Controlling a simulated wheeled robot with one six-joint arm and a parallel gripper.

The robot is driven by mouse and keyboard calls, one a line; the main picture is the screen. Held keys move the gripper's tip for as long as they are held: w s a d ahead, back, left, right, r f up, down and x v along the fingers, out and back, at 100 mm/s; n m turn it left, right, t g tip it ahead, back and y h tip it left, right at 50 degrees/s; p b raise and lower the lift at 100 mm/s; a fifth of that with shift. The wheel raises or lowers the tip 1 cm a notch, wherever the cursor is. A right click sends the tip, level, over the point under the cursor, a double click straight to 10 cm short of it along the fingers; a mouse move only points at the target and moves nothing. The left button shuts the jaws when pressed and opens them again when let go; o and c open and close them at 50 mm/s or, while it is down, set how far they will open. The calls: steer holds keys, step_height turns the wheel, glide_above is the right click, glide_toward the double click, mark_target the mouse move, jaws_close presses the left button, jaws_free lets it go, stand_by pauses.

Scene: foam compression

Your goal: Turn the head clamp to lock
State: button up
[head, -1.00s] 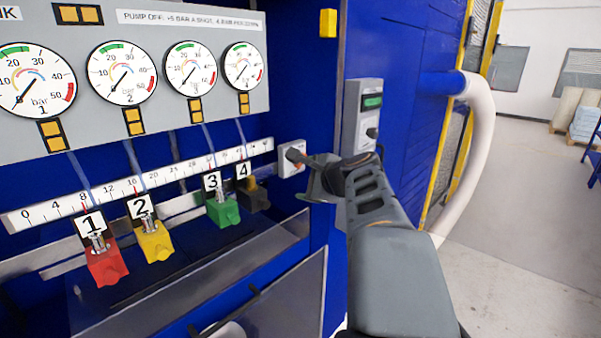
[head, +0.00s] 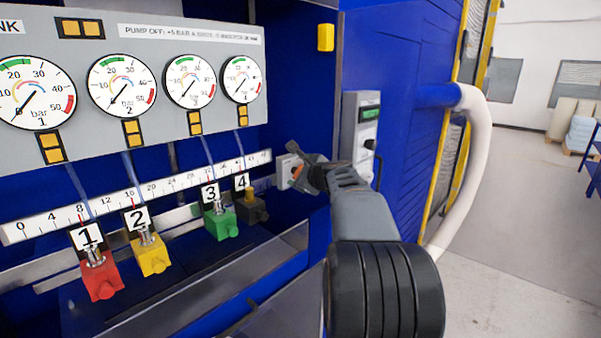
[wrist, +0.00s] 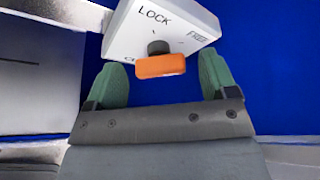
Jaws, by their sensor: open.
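The head clamp is a small white box (head: 285,178) at the right end of the long ruler. Its orange knob (head: 297,171) shows beside my gripper (head: 310,168). In the wrist view the box (wrist: 125,38) carries the words LOCK and FREE, with further lettering partly hidden. The orange knob (wrist: 160,66) sticks out on a dark stem and lies nearly level across the picture. My gripper (wrist: 162,75) is open, with one green fingertip on each side of the knob. A gap shows on both sides, so neither finger appears to touch it.
Red (head: 103,281), yellow (head: 152,256), green (head: 221,223) and dark (head: 252,206) numbered blocks stand along the ruler to the left. A grey control box (head: 361,130) is on the blue wall right behind my arm. A gauge panel (head: 215,60) hangs above.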

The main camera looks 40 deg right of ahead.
steer(key=shift+w+f, duration=0.15)
steer(key=shift+w, duration=0.35)
steer(key=shift+c, duration=0.3)
